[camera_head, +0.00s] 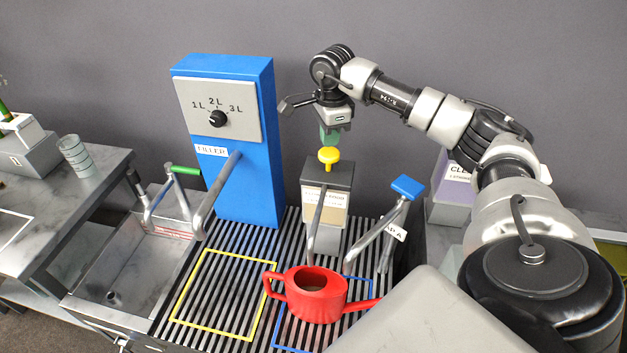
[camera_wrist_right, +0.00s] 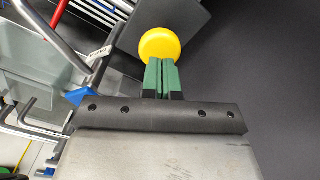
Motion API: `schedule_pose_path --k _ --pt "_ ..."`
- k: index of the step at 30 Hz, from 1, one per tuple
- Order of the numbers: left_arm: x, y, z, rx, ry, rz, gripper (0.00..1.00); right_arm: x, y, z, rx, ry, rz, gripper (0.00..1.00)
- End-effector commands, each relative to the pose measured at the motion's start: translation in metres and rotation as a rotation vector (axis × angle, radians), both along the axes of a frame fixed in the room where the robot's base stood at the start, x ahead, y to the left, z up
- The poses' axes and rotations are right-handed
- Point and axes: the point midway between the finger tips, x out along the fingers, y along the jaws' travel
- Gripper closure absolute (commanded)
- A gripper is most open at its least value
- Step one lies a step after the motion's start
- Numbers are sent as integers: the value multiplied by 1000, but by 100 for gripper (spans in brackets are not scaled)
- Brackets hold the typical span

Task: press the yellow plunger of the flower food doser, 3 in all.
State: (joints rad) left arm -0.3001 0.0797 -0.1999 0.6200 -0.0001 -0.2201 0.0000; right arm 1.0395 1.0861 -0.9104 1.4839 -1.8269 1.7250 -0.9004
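The flower food doser (camera_head: 327,201) is a grey box with a label and a spout, standing behind the rack. Its yellow plunger (camera_head: 328,156) sticks up from the top. My right gripper (camera_head: 330,143) points down just above the plunger. In the right wrist view the plunger (camera_wrist_right: 160,45) shows as a round yellow cap right beyond the green fingertips (camera_wrist_right: 161,72). The fingers are together with nothing between them. I cannot tell whether they touch the plunger. A red watering can (camera_head: 318,296) stands below the doser's spout, partly over the blue outline. My left gripper is not in view.
A blue filler (camera_head: 229,140) with a dial stands left of the doser. A blue-handled tap (camera_head: 398,205) is close on its right. A sink (camera_head: 125,262) and a glass (camera_head: 76,155) are at left. The yellow outline (camera_head: 216,296) on the rack is empty.

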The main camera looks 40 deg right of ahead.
Motion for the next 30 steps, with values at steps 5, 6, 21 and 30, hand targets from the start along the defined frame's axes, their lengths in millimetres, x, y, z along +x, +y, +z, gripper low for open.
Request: schedule_pose_path --k 5,6,21,30 --pt "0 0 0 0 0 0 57 0 0 0 0 0 0 100" --pt "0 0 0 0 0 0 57 0 0 0 0 0 0 100" --pt "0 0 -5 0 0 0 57 0 0 -8 0 1 0 100" --pt "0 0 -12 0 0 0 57 0 0 -20 -1 1 0 100"
